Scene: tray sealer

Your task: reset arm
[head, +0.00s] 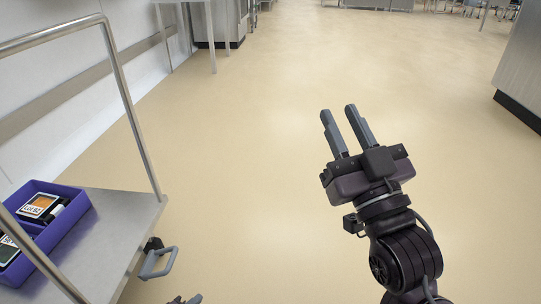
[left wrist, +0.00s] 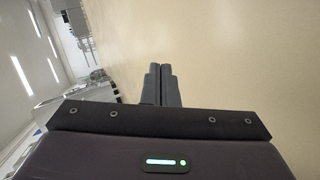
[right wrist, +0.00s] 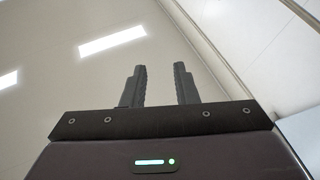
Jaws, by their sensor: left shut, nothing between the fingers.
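My right gripper (head: 338,111) is raised over open floor at the right of the head view. Its two grey fingers are apart with nothing between them. The right wrist view shows the same open gripper (right wrist: 159,68) against the ceiling and its lights. Only a small part of my left gripper (head: 186,299) shows at the bottom edge of the head view. In the left wrist view its fingers (left wrist: 160,70) are together, with nothing held. That view shows floor beyond them. Neither gripper touches anything that I can see.
A metal cart (head: 125,215) with a tubular rail (head: 125,90) stands at the left. On it is a purple bin (head: 72,205) with labelled items. A steel cabinet (head: 522,75) stands far right. The middle floor is clear.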

